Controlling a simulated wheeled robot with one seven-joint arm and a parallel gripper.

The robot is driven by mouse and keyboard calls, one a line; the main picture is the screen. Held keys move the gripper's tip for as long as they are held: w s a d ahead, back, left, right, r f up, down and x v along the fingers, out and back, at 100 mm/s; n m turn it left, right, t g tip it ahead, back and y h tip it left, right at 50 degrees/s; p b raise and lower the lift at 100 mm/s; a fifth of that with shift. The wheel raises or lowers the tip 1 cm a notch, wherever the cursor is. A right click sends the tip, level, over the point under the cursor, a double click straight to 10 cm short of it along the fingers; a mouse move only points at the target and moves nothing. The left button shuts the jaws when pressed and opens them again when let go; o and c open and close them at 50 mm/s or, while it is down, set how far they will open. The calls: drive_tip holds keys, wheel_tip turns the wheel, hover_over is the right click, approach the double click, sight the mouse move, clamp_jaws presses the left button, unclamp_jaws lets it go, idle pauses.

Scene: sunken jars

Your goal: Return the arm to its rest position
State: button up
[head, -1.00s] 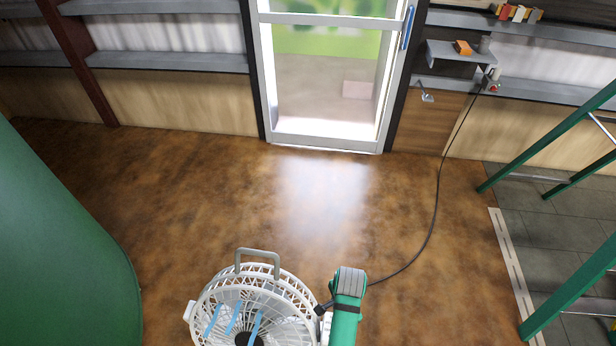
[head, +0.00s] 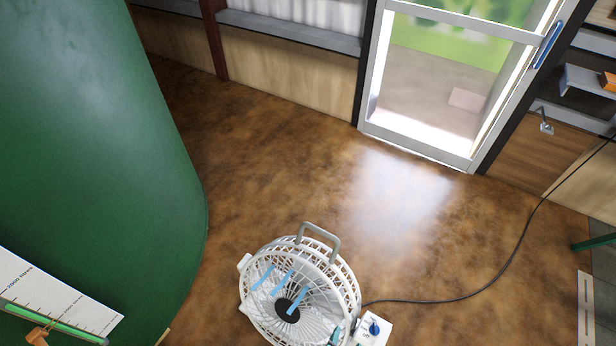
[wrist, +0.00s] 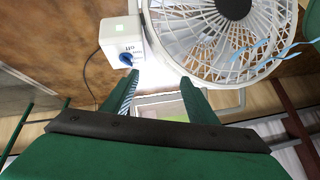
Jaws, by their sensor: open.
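My gripper (wrist: 157,88) shows in the wrist view with its two green fingers apart and nothing between them. A white control box (wrist: 121,42) with a blue knob is just beyond the left finger. A white round fan (wrist: 218,40) with blue ribbons is beyond the right finger. I cannot tell whether either finger touches them. In the head view, the fan (head: 300,290) stands at the bottom centre, with the box (head: 372,330) at its lower right. My gripper is not clearly visible there.
A big green tank (head: 90,130) fills the left of the head view. A black cable (head: 470,292) runs from the box across the brown floor (head: 260,160). A glass door (head: 440,80) stands at the back. The floor between fan and door is clear.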

drive_tip(key=s+a+r+n+t+y, duration=0.1)
drive_tip(key=s+a+r+n+t, duration=0.1)
drive_tip(key=r, duration=0.6)
drive_tip(key=s+a+r+n+t+y, duration=0.1)
drive_tip(key=s+a+r+n+t, duration=0.2)
drive_tip(key=r, duration=0.4)
drive_tip(key=s+a+r+n+t, duration=0.2)
drive_tip(key=s+a+r+n, duration=0.1)
drive_tip(key=a+r, duration=0.3)
wheel_tip(320, 180, up, 3)
drive_tip(key=shift+s+a+f+t+y, duration=0.2)
drive_tip(key=shift+s+t+y, duration=0.15)
drive_tip(key=shift+s, duration=0.35)
